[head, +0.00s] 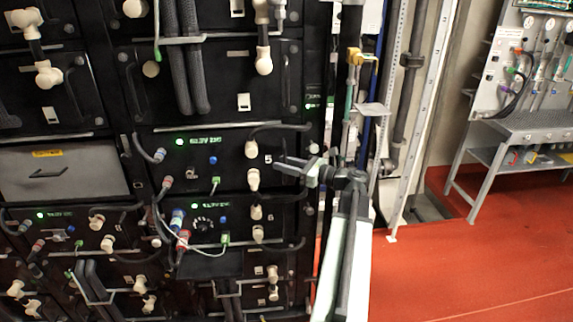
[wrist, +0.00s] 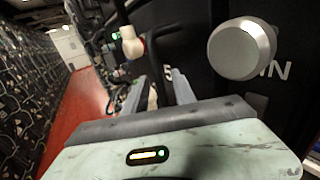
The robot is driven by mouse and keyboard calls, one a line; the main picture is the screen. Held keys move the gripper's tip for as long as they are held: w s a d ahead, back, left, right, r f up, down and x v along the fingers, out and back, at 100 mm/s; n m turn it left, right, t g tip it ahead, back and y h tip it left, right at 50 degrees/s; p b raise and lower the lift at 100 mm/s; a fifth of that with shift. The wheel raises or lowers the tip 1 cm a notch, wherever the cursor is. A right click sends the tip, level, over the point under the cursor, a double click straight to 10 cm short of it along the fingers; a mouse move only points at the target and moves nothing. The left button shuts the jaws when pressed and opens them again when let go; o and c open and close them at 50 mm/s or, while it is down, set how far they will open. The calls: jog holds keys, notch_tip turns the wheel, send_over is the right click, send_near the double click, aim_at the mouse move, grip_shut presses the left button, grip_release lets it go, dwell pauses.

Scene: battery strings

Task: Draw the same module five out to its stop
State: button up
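Module five (head: 232,160) is a black front panel with a lit green display and a white "5". It carries two cream plugs, one above the other, beside the number. My gripper (head: 282,164) is in front of the panel's right part, just right of the plugs.
Module six (head: 238,216) is directly below, with plugs and cables across it. A large silver knob (wrist: 242,48) is close at the right of the wrist view. A grey bench (head: 530,125) stands at the right. The red floor (head: 460,260) between is clear.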

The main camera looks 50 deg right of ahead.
grip_shut()
dwell(1.4)
